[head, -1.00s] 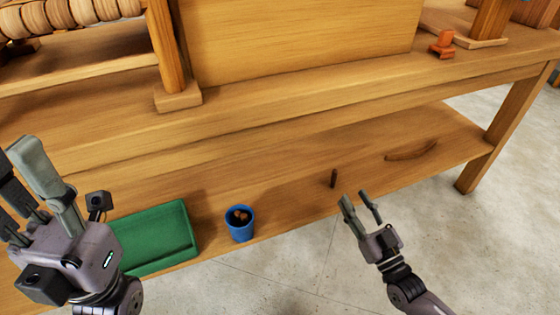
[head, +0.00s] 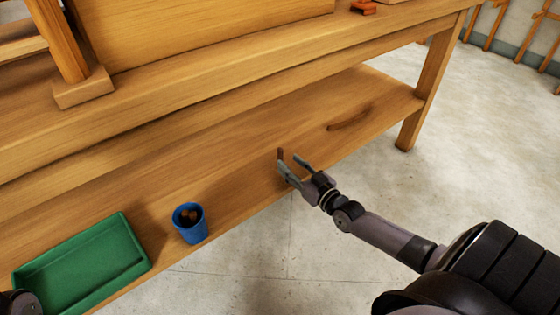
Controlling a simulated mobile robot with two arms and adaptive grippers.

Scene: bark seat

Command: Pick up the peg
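The peg (head: 280,154) is a small dark brown upright stick on the lower wooden shelf (head: 235,160). My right gripper (head: 288,164) is open, with its two fingers apart right by the peg. One finger overlaps the lower part of the peg in the picture, so I cannot tell whether they touch. Only a dark bit of my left arm shows at the bottom left corner, and its gripper is out of view.
A blue cup (head: 190,228) with brown pieces in it stands on the shelf, left of the peg. A green tray (head: 85,262) is further left. A curved brown piece (head: 349,120) lies to the right. The workbench top (head: 225,75) overhangs the shelf behind.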

